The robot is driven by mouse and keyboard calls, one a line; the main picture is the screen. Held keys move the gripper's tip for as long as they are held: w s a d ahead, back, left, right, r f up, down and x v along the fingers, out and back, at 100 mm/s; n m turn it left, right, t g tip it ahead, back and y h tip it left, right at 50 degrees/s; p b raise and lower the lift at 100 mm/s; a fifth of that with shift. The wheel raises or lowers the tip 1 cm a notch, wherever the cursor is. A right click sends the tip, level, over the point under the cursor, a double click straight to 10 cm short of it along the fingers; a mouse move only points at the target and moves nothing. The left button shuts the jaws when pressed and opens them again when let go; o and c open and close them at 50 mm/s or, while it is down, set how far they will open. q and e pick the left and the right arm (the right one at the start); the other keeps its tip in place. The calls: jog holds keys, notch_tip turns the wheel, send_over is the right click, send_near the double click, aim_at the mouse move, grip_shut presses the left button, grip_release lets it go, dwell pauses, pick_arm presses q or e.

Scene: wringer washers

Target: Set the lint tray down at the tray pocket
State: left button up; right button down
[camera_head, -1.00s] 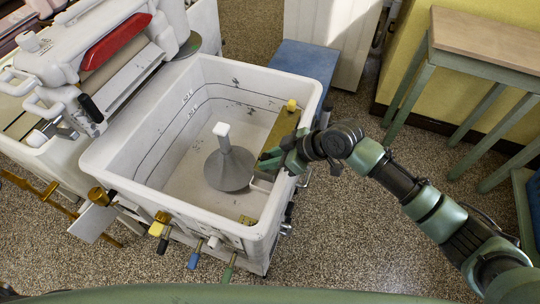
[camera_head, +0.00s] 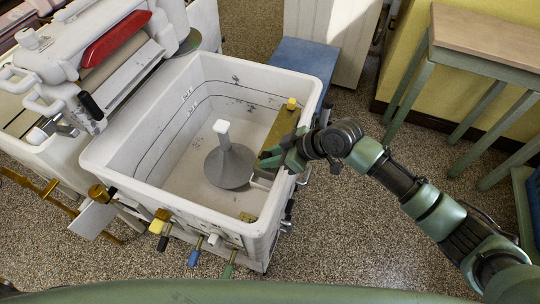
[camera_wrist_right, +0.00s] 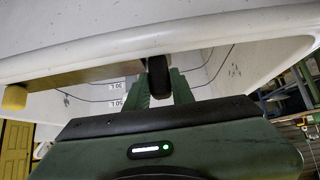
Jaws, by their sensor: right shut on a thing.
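My right gripper (camera_head: 272,160) reaches over the right rim of the white tub (camera_head: 130,184). Its fingers show in the right wrist view (camera_wrist_right: 158,85), closed around a dark rounded grip (camera_wrist_right: 158,76), which I take to be part of the lint tray. I cannot clearly identify the tray pocket. My left gripper is out of view.
A grey cone agitator (camera_head: 230,166) with a white top stands inside the tub, close left of the gripper. Several coloured taps line the front, including a blue one (camera_head: 195,252). A wringer with a red bar (camera_head: 115,46) is at upper left. A table (camera_head: 495,45) stands right.

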jog(key=shift+f, duration=0.2)
jog(key=shift+f+b, duration=1.15)
jog(key=shift+f, duration=0.25)
jog(key=c, duration=1.1)
grip_release()
jog(key=shift+c, duration=0.2)
jog(key=o, duration=0.6)
jog(key=shift+f, duration=0.25)
jog(key=shift+s, duration=0.1)
jog(key=shift+r, duration=0.1)
notch_tip(320, 180, up, 10)
jog(key=p, duration=0.9)
jog(key=shift+r, duration=0.15)
